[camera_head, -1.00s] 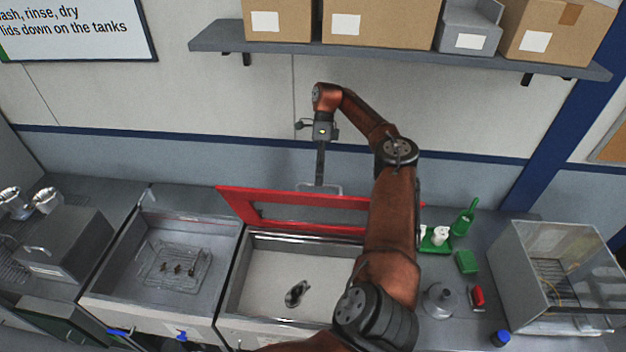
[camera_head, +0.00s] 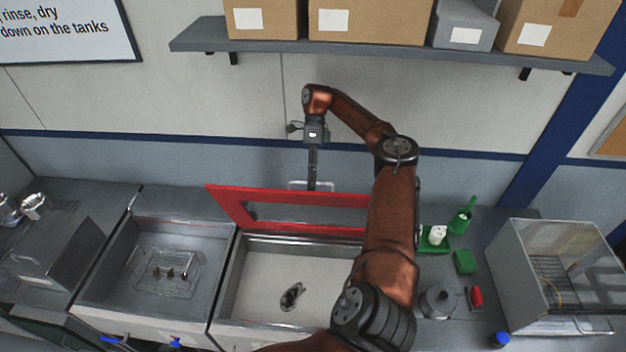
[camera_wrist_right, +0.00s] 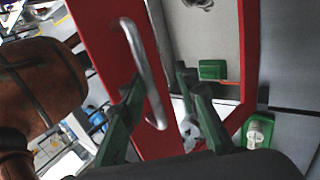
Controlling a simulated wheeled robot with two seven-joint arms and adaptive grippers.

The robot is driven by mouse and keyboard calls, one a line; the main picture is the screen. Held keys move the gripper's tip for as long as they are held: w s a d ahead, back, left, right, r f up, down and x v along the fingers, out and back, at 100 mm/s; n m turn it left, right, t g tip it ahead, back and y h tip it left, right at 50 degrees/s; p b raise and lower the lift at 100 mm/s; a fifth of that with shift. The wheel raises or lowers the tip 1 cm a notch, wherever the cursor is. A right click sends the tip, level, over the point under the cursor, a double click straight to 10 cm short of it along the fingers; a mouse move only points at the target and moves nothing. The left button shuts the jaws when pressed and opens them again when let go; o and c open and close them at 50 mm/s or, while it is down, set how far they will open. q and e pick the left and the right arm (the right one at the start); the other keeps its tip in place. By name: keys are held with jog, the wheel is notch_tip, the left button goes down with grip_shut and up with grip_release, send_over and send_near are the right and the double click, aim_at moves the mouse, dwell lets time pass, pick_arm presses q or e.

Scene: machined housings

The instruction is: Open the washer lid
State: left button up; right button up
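The washer lid (camera_head: 225,205) is a red frame with a large opening. It stands raised, nearly upright, at the back of the middle tank (camera_head: 225,285), whose top is uncovered. My right gripper (camera_head: 312,183) points down at the lid's metal handle (camera_head: 297,184), behind the lid's upper edge. In the right wrist view the two dark green fingers (camera_wrist_right: 160,80) are apart, with the handle (camera_wrist_right: 143,60) close beside the left finger; I cannot tell whether they touch. The red lid (camera_wrist_right: 100,35) fills much of that view. My left gripper is not in view.
A left tank (camera_head: 100,270) holds a wire basket (camera_head: 165,270) with small parts. A dark part (camera_head: 291,297) lies in the middle tank. A shelf (camera_head: 400,52) with boxes hangs above. Green items (camera_head: 464,262) and a clear-sided cabinet (camera_head: 550,270) stand to the right.

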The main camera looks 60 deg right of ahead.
jog(key=shift+w+d, duration=0.15)
jog(key=shift+w, duration=0.05)
notch_tip(320, 180, up, 10)
dwell(1.4)
dwell(0.6)
